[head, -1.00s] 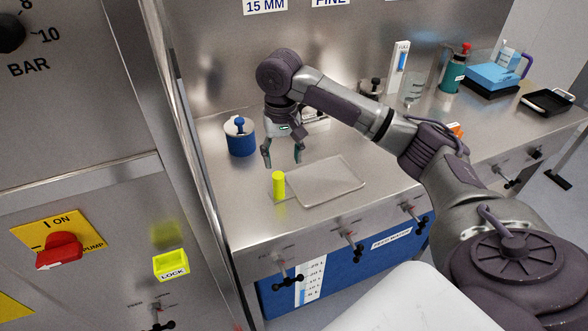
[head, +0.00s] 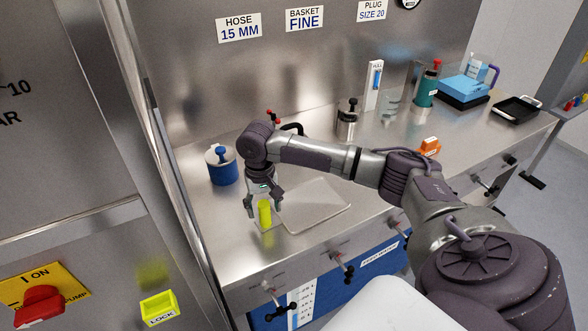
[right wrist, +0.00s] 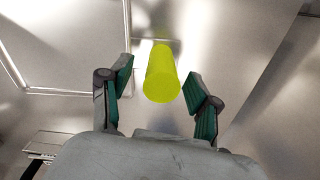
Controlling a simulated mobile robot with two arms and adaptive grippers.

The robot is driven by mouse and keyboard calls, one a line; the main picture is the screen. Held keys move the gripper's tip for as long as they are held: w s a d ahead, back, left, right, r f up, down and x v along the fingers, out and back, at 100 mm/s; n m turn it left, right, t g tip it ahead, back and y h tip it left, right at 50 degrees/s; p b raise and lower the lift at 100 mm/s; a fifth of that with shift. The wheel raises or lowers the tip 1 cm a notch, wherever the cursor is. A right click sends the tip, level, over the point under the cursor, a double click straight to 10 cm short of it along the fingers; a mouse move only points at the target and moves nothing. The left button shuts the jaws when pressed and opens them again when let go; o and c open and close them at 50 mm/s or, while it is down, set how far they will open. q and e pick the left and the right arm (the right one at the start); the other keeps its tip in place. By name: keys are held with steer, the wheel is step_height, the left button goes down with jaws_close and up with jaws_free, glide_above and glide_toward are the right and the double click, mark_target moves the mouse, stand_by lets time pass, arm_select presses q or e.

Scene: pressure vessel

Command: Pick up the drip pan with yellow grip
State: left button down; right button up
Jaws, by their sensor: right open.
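The drip pan (head: 315,207) is a flat, shallow metal tray lying on the steel counter, with an upright yellow grip (head: 265,214) at its left end. My right gripper (head: 264,210) is open and pointing down over the yellow grip. In the right wrist view the yellow grip (right wrist: 162,75) stands between the two open fingers (right wrist: 158,98), with a gap on each side. I cannot tell whether the fingertips are fully down around it. My left gripper is not in view.
A blue pot (head: 222,168) stands behind and left of the gripper. A steel canister (head: 347,118), an orange item (head: 429,146), a green bottle (head: 426,88) and a black tray (head: 516,109) stand farther right. Valve handles (head: 341,268) stick out along the counter's front.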

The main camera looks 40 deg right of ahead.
steer(key=shift+f, duration=1.6)
steer(key=shift+r, duration=0.1)
jaws_close()
